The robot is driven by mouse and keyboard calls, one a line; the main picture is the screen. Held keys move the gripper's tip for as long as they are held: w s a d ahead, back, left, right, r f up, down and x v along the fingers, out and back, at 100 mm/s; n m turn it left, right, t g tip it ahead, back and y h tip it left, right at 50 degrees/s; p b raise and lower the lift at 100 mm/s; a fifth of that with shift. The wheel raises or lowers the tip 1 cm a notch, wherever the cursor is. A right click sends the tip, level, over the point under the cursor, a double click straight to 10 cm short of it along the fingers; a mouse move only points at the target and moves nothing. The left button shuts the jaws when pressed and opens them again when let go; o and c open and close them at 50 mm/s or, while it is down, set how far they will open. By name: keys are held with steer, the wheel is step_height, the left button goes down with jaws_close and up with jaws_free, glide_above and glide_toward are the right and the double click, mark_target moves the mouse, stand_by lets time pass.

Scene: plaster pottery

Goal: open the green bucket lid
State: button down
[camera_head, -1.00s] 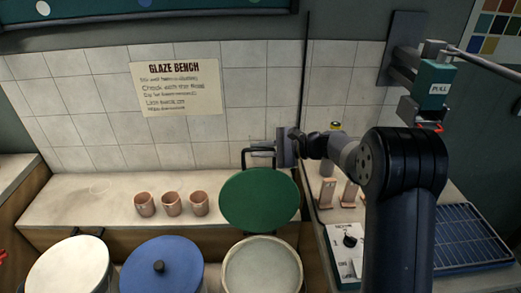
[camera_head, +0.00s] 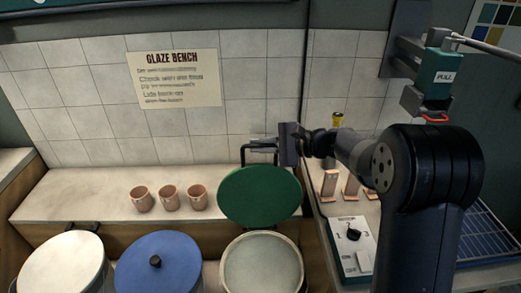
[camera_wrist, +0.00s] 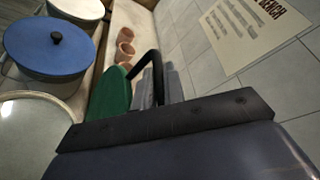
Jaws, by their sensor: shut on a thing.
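The green lid (camera_head: 259,196) is raised and tilted up behind its bucket (camera_head: 262,264), whose round mouth is uncovered and shows a pale grey-green inside. A black loop handle (camera_head: 243,152) stands at the lid's far edge. My gripper (camera_head: 268,147) is shut on this handle, at the back near the tiled wall. In the wrist view the grey fingers (camera_wrist: 160,88) are at the black handle (camera_wrist: 155,68), with the green lid (camera_wrist: 110,95) just to their left. The fingers' exact contact is partly hidden.
A blue-lidded bucket (camera_head: 160,265) and a white-lidded bucket (camera_head: 62,264) stand to the left. Several clay cups (camera_head: 169,198) sit on the ledge.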

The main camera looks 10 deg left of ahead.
steer(key=shift+s+d+n+b, duration=0.2)
steer(key=shift+s+b, duration=0.4)
steer(key=shift+s, duration=0.1)
steer(key=shift+s+d+n+b, duration=0.15)
steer(key=shift+s+n+b, duration=0.05)
steer(key=shift+s+b, duration=0.4)
steer(key=c, duration=1.5)
jaws_free()
steer(key=v, duration=0.5)
steer(key=b+v, duration=0.1)
steer(key=v, duration=0.5)
steer(key=shift+s+f, duration=0.1)
steer(key=shift+s, duration=0.1)
